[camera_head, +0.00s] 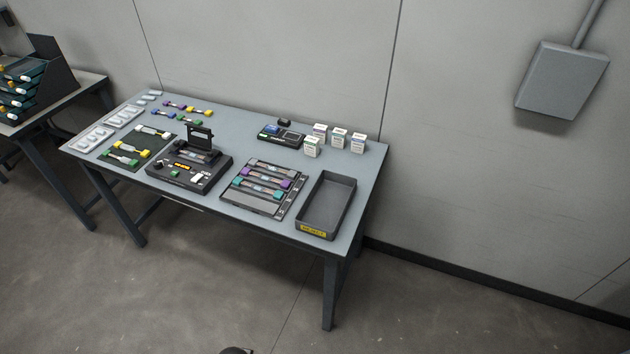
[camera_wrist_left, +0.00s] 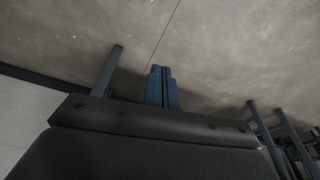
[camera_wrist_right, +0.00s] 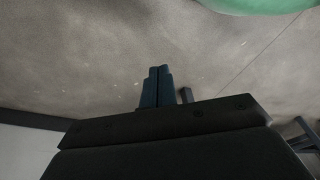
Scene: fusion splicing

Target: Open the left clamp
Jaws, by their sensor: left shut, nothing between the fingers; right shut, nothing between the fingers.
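The fusion splicer (camera_head: 188,170), a dark box with its black lid (camera_head: 200,136) standing up, sits on the left half of the grey table. Its clamps are too small to tell apart or to say whether they are open. My left gripper shows in the left wrist view (camera_wrist_left: 162,68), its two blue fingers closed together and empty over the floor. My right gripper shows in the right wrist view (camera_wrist_right: 159,70), also closed and empty over the floor. Neither gripper is in the head view, and both are away from the splicer.
A tray with coloured pieces (camera_head: 250,206) and an empty reject bin (camera_head: 349,205) stand right of the splicer. A dark mat (camera_head: 117,163) with connectors lies left. A small device (camera_head: 267,138) and white boxes (camera_head: 358,144) stand behind. A second table (camera_head: 92,84) is at far left.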

